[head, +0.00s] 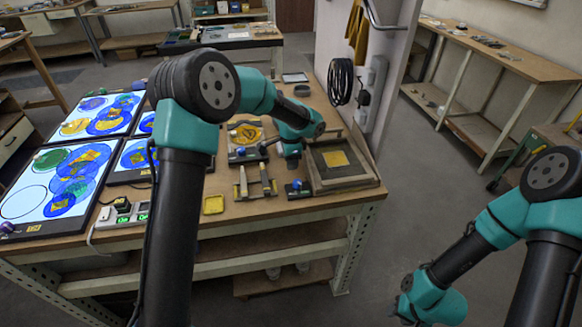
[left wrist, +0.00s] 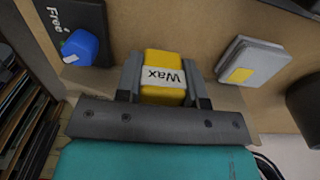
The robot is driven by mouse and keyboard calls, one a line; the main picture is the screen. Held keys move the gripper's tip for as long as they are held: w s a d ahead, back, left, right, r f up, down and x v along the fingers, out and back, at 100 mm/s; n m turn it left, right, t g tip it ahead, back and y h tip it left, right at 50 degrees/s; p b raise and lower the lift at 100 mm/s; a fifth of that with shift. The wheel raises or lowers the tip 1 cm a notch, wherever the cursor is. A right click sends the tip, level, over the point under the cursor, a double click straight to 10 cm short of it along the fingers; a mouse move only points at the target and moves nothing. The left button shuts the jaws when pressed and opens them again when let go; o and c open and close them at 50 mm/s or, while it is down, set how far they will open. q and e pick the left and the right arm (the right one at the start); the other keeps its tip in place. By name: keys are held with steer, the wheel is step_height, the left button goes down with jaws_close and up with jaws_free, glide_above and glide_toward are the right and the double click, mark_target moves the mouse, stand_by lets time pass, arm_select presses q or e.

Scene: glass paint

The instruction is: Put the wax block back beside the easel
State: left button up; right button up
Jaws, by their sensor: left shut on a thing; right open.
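My left gripper (left wrist: 163,80) is shut on the wax block (left wrist: 162,72), a yellow block with a white "Wax" label, in the left wrist view. Brown table surface shows beyond it; I cannot tell whether the block touches it. In the head view my left gripper (head: 292,165) is low over the right part of the table, and my own arm hides the block. No easel can be picked out for certain. A framed tray (head: 368,178) with a yellow square lies right of the gripper. My right gripper (head: 403,306) is open at the lower right, off the table, its fingers small.
A black board marked "Free" with a blue knob (left wrist: 80,47) is left of the gripper in the wrist view. A grey piece (left wrist: 262,57) with a yellow patch is right of it. Lit panels (head: 50,190) with coloured glass cover the table's left side.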

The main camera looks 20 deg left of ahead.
mark_target(291, 172)
arm_select(q)
steer(key=shift+w+a, duration=0.1)
steer(key=shift+w, duration=0.2)
steer(key=shift+f, duration=1.8)
steer(key=shift+f, duration=0.1)
steer(key=o, duration=0.9)
step_height(291, 172, up, 12)
steer(key=shift+r, duration=0.15)
